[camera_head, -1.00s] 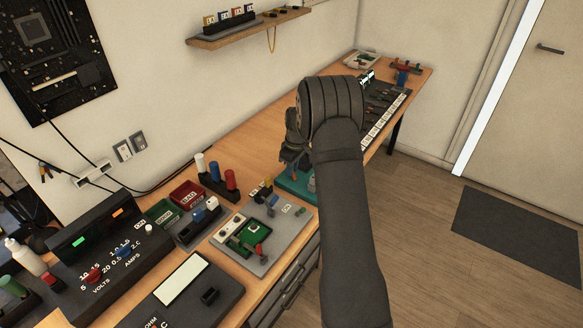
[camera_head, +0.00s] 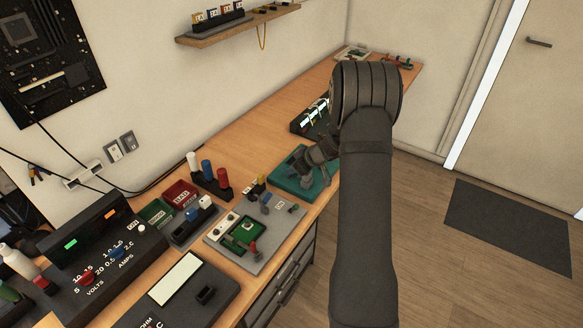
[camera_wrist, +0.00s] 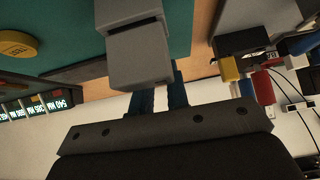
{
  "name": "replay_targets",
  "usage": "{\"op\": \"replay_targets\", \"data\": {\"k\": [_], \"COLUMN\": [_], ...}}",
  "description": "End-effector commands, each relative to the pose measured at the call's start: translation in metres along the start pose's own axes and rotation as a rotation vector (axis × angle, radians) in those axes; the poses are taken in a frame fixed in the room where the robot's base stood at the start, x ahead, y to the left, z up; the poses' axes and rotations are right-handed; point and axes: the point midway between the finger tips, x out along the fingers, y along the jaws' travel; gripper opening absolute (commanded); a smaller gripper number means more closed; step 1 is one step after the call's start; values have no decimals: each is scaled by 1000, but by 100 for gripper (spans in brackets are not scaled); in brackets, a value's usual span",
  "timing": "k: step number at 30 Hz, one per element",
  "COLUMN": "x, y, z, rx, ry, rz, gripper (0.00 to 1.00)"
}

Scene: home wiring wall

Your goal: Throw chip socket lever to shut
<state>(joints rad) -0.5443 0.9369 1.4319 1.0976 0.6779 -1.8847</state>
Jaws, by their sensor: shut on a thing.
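A grey board (camera_head: 285,225) lies on the bench in the head view. It carries a small green socket-like part (camera_head: 247,229) and an upright red lever (camera_head: 253,248), which I take to be the chip socket and its lever; how far the lever is thrown is too small to tell. My gripper (camera_head: 322,152) is beyond the board, over a teal mat (camera_head: 290,183), apart from the red lever. In the wrist view its dark fingers (camera_wrist: 160,95) are close together at a grey block (camera_wrist: 140,58). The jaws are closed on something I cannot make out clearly.
Red, blue and white posts (camera_head: 207,172) and red and green bins (camera_head: 179,194) stand beside the board. A dark box with white strips (camera_head: 312,113) is beyond the mat. A power supply (camera_head: 95,250) stands at the left. The wood between mat and wall is clear.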

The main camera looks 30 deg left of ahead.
Motion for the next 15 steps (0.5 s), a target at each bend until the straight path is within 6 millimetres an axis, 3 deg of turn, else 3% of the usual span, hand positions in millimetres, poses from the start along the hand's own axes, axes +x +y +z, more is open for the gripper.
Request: {"op": "replay_targets", "data": {"k": [15], "x": [-2], "y": [1], "z": [4], "rx": [-1], "ry": [74], "rz": [1], "gripper": [0]}}
